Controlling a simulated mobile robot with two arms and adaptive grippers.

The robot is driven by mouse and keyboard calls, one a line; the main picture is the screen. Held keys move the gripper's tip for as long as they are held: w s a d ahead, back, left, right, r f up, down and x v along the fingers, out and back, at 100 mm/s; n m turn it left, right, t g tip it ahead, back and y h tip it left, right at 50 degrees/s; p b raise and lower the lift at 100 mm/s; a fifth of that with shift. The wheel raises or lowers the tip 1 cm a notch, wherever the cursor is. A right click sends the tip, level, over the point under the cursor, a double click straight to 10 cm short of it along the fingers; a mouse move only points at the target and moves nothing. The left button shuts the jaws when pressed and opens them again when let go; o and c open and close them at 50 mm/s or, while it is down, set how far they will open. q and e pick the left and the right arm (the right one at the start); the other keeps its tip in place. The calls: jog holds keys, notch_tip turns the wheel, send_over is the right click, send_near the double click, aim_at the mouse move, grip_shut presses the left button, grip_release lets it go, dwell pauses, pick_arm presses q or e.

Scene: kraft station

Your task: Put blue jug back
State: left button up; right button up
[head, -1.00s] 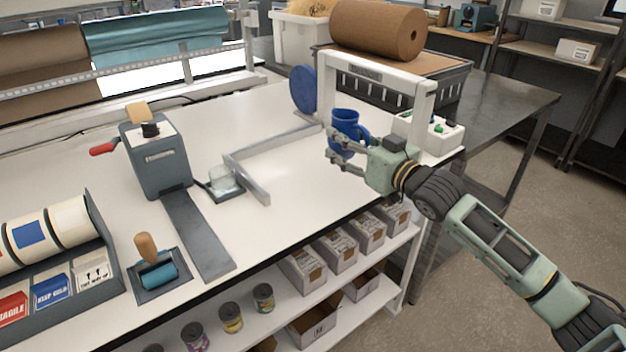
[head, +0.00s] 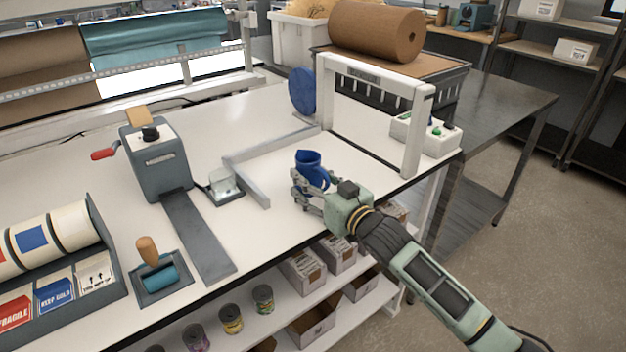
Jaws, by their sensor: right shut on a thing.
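The blue jug (head: 309,163) is upright near the front right part of the white table, inside the grey L-shaped fence. My right gripper (head: 304,189) is shut on the jug from the front right, with its fingers around the body. The jug's lower part is partly hidden by the fingers, so I cannot tell whether its base touches the table. My left gripper is not in the view.
The grey fence (head: 250,180) stands left of the jug, and a white arch (head: 420,130) behind and right. The table between jug and arch is clear.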

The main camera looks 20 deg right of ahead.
jog(key=o, duration=1.7)
jog(key=shift+f, duration=0.1)
jog(key=shift+c, duration=0.2)
jog(key=shift+r, duration=0.2)
jog(key=b+v, duration=0.1)
jog(key=v, duration=1.1)
